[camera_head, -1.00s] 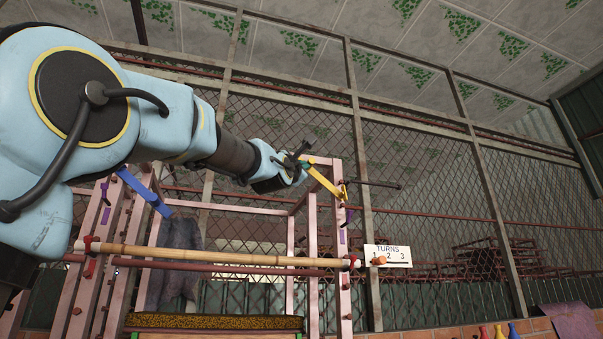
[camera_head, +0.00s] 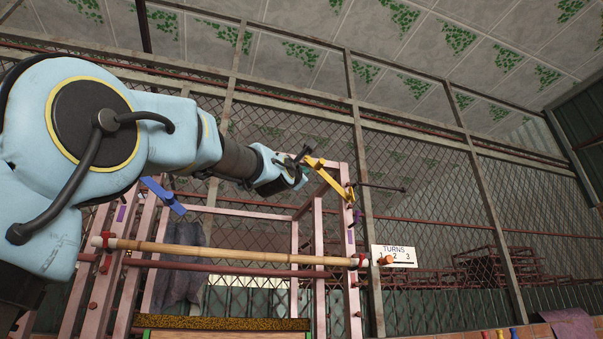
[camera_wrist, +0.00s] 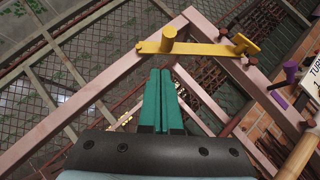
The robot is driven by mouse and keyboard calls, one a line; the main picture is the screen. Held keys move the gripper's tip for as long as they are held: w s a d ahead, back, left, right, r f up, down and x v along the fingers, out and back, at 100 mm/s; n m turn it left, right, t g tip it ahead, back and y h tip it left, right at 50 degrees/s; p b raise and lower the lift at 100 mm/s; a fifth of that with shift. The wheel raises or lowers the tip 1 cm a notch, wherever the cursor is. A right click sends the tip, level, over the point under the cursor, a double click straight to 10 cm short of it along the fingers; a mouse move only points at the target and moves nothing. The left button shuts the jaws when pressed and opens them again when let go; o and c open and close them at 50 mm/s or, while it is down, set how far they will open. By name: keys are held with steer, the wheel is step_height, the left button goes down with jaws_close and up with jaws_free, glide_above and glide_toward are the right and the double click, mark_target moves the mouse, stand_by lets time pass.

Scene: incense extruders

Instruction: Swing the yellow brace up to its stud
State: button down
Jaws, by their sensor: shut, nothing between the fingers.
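The yellow brace (camera_head: 333,180) slopes from upper left down to the right at the top of the pink frame's right post. In the wrist view the brace (camera_wrist: 205,49) lies across the pink beams, with a thick yellow peg near its left end and a yellow fitting at its right end. My gripper (camera_wrist: 162,72) is shut and empty. Its green fingertips are close below the left part of the brace; I cannot tell whether they touch it. In the head view my gripper (camera_head: 305,160) is by the brace's upper end. I cannot tell which fitting is the stud.
The pink frame (camera_head: 319,245) carries a bamboo pole (camera_head: 230,254) across its front. A blue brace (camera_head: 163,194) is on its left side. A white "TURNS" sign (camera_head: 394,264) is at the right. A dark rod (camera_head: 385,187) juts out right of the yellow brace. Mesh fencing stands behind.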

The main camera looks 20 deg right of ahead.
steer(key=b+v, duration=0.6)
steer(key=v, duration=0.4)
steer(key=shift+a+r, duration=0.25)
steer(key=shift+a, duration=0.05)
